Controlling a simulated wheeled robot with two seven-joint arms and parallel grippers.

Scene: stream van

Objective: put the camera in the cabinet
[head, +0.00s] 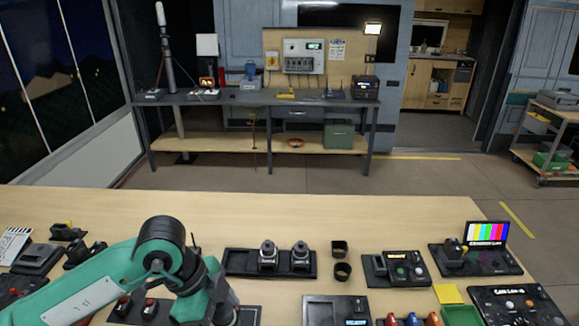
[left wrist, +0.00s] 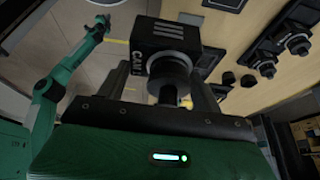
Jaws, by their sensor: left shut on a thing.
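A black camera (left wrist: 165,45) marked CAM, with a round lens barrel, is between the fingers of my left gripper (left wrist: 165,98) in the left wrist view. The gripper is shut on it. The head view shows my left arm over the table's near left, but the gripper and camera do not show clearly there. A green arm at the left of the left wrist view looks like my right arm; its end is too small to read. Blue-grey panels like cabinet doors (head: 240,38) are on the back wall; I cannot tell which is the cabinet.
The wooden table (head: 190,205) in front of me carries control panels (head: 403,268), a black tray (head: 240,262) with two knobbed units and two small black cups (head: 341,270). A dark workbench (head: 230,98) stands behind, a cart (head: 550,130) at right. The floor between is clear.

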